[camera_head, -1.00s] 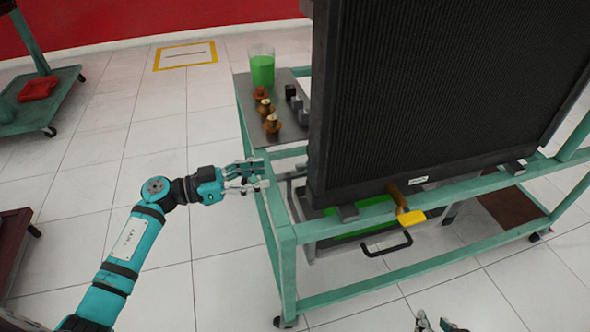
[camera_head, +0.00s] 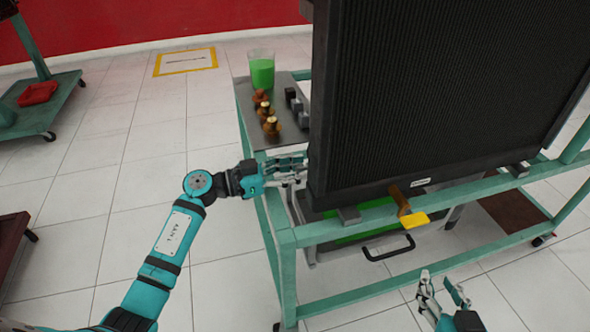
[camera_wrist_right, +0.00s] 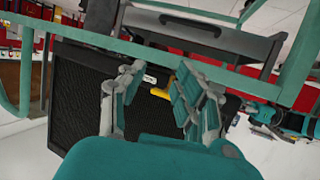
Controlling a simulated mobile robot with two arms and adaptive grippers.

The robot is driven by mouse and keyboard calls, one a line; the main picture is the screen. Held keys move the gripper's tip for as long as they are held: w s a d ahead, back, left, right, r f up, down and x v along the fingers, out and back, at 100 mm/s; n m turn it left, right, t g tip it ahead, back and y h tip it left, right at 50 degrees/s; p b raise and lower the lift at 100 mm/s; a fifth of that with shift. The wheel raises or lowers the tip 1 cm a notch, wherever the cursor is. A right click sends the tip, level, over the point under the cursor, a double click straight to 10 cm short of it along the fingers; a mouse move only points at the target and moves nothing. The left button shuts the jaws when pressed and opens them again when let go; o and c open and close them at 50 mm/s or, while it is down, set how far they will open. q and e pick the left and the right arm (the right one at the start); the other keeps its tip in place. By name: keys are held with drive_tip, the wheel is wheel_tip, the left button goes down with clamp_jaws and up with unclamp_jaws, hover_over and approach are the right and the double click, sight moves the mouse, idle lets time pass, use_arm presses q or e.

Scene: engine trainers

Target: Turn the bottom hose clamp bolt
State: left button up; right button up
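The black radiator (camera_head: 440,90) stands upright on a green frame. No hose clamp or bolt can be made out; the radiator hides whatever is behind it. My left gripper (camera_head: 298,170) is at the radiator's lower left edge, above the green rail. Its fingertips are small and close to that edge, so I cannot tell whether they touch or hold anything. My right gripper (camera_head: 444,284) is open and empty, low in front of the frame. In the right wrist view its fingers (camera_wrist_right: 158,98) are spread apart, with the radiator (camera_wrist_right: 78,100) beyond them.
A brown pipe with a yellow handle (camera_head: 415,220) juts out below the radiator. A grey tray with a black handle (camera_head: 388,249) sits under it. The green frame's rail (camera_head: 350,228) runs between my grippers. A side shelf (camera_head: 262,120) holds a green-filled beaker (camera_head: 262,72) and several fittings.

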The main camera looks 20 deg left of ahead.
use_arm(q)
clamp_jaws()
